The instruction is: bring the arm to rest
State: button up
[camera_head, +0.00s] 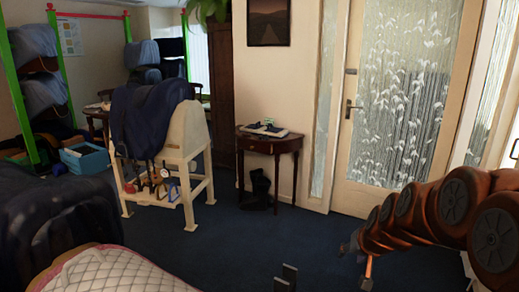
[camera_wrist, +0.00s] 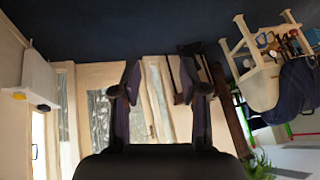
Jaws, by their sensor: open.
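My gripper (camera_wrist: 161,88) shows in the wrist view with its two fingers spread apart and nothing between them. That view is upside down, with the floor at the top. Beyond the fingers are the door and wall, at a distance. My arm (camera_head: 440,218) reaches in from the right edge of the head view, in front of the door. No contact between the arm and anything shows.
A cream stand (camera_head: 192,132) with a dark blue cover (camera_head: 142,120) stands left of centre. A small wooden table (camera_head: 270,146) is by the wall, near the glazed door (camera_head: 398,100). A quilted white pad (camera_head: 115,272) lies at front left. Blue floor (camera_head: 250,235) is clear in the middle.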

jog(key=s+a+r+n+g+p, duration=0.1)
jog(key=s+a+g, duration=0.1)
jog(key=s, duration=1)
jog(key=s+a+r+n+g+p, duration=0.1)
jog(key=s+a+g, duration=0.1)
jog(key=s, duration=1)
jog(key=s+a+r+n+g+p, duration=0.1)
jog(key=s+g, duration=0.3)
jog(key=s, duration=0.9)
jog(key=shift+a+r+g+h+p, duration=0.35)
jog(key=shift+a+r+p, duration=0.2)
jog(key=shift+a, duration=0.35)
